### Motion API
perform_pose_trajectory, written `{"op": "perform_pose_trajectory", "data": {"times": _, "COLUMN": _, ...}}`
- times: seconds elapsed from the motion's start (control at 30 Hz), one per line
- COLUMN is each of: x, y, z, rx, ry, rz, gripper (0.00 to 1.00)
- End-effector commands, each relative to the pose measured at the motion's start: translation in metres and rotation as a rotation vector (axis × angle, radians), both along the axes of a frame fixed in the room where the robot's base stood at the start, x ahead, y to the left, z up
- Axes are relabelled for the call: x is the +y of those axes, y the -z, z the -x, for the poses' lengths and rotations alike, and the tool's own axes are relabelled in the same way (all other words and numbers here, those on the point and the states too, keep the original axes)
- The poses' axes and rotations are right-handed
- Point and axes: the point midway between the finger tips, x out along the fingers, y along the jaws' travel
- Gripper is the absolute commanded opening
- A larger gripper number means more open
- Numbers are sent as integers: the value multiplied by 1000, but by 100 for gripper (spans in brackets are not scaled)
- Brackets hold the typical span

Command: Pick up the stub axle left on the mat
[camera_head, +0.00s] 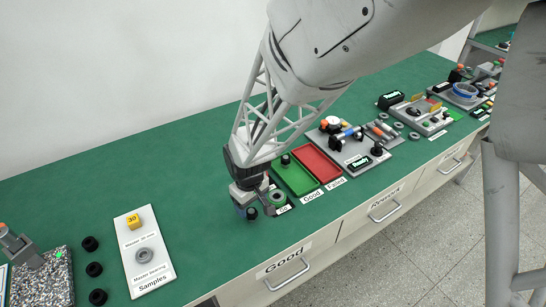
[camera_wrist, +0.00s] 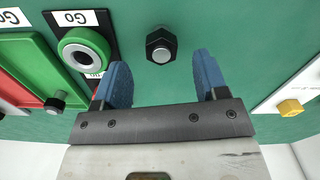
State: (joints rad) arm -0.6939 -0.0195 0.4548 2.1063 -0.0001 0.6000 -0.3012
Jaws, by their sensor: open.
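The stub axle (camera_wrist: 160,46), a black hex body with a silver round end facing the camera, stands on the green mat in the wrist view. My gripper (camera_wrist: 161,60) is open, with its blue fingers spread left and right of the axle in the picture. The axle appears between and slightly beyond the fingertips, and I see no contact. In the head view my gripper (camera_head: 248,208) is low over the mat, and I cannot make out this axle there. A similar axle (camera_wrist: 56,102) is in the green tray (camera_wrist: 27,55).
A green Go ring gauge (camera_wrist: 84,52) is close left of the axle in the wrist view. The red tray (camera_head: 316,164) lies beside the green one. Mat between board and gripper is clear.

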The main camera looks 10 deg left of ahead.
Motion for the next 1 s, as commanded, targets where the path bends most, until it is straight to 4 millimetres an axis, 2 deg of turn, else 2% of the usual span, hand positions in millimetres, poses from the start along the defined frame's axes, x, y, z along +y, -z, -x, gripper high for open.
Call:
{"op": "perform_pose_trajectory", "data": {"times": 0.2, "x": 1, "y": 25, "z": 2, "rx": 2, "ry": 0, "rz": 1, "gripper": 66}}
{"op": "perform_pose_trajectory", "data": {"times": 0.33, "x": 1, "y": 34, "z": 2, "rx": 1, "ry": 0, "rz": 1, "gripper": 66}}
{"op": "perform_pose_trajectory", "data": {"times": 0.97, "x": 1, "y": 37, "z": 2, "rx": 0, "ry": 0, "rz": 0, "gripper": 66}}
{"op": "perform_pose_trajectory", "data": {"times": 1.0, "x": 1, "y": 37, "z": 2, "rx": 0, "ry": 0, "rz": 0, "gripper": 60}}
